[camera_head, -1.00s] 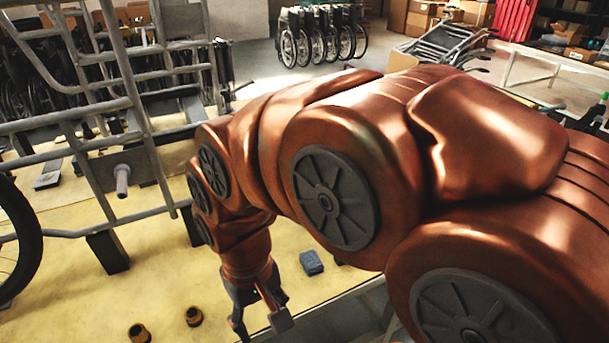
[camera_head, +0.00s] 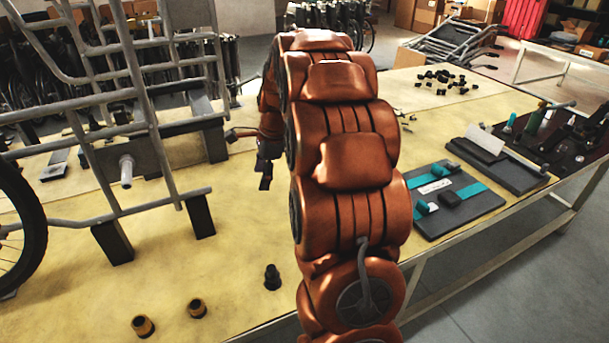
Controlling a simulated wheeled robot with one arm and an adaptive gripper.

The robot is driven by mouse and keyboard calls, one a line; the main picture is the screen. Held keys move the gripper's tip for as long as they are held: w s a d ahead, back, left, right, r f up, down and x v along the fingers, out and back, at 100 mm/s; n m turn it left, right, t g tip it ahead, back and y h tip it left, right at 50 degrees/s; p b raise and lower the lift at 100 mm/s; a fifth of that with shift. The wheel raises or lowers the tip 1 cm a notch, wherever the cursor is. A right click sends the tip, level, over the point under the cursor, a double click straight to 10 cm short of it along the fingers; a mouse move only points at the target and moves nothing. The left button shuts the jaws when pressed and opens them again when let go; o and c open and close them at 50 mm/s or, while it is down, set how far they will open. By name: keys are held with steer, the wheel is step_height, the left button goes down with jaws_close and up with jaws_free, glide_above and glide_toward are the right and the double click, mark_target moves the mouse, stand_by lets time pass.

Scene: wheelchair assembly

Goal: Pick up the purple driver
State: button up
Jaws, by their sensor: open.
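I cannot make out a purple driver in the current view; my arm covers part of the table. My gripper (camera_head: 252,158) is open, with nothing seen between its fingers. It is above the yellow table, to the right of the grey wheelchair frame (camera_head: 150,130). Several tools stand or lie on a dark mat (camera_head: 545,155) at the right end of the table, among them a green-handled one (camera_head: 534,120); none clearly looks purple.
A grey tray with teal strips (camera_head: 470,215) lies right of my arm, with a dark tray (camera_head: 505,168) behind it. Small black parts (camera_head: 440,80) lie farther back. Two brass-coloured fittings (camera_head: 143,326) (camera_head: 197,308) and a black one (camera_head: 272,277) stand near the front edge.

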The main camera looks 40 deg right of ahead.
steer(key=w+d+f+m+t+h, duration=0.1)
steer(key=w+d+f+m, duration=0.3)
steer(key=d, duration=0.7)
steer(key=d+f+m+t, duration=0.1)
steer(key=d+f+m, duration=0.1)
steer(key=d+m, duration=0.65)
steer(key=shift+n, duration=0.85)
steer(key=shift+w+d+f+p, duration=0.25)
steer(key=shift+w+f+p, duration=0.1)
steer(key=shift+f, duration=0.85)
steer(key=shift+w+d+f+p, duration=0.3)
steer(key=shift+w+f, duration=0.1)
steer(key=shift+f, duration=0.8)
steer(key=shift+w+d+f+p, duration=0.2)
steer(key=shift+w+f+p, duration=0.15)
steer(key=shift+f, duration=0.85)
steer(key=shift+c, duration=0.4)
jaws_close()
